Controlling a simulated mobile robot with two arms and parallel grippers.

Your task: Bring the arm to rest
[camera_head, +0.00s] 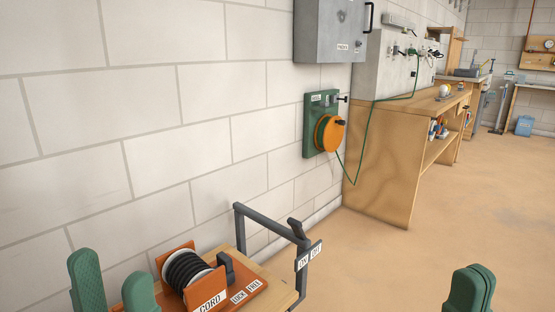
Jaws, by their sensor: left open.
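My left gripper (114,284) is at the bottom left, with its two green fingers apart and nothing seen between them. It is in front of the white block wall, left of an orange cord reel stand (205,288) with a black coil. My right gripper (472,288) is at the bottom right over the tan floor. Its green fingers lie close together, with nothing seen between them. The rest of both arms is out of view.
The reel stand sits on a small wooden cart (275,290) with a grey handle (270,222). A green wall panel with an orange reel (328,133) runs a green cord to a wooden workbench (385,155). A grey cabinet (330,30) hangs above. Floor at right is clear.

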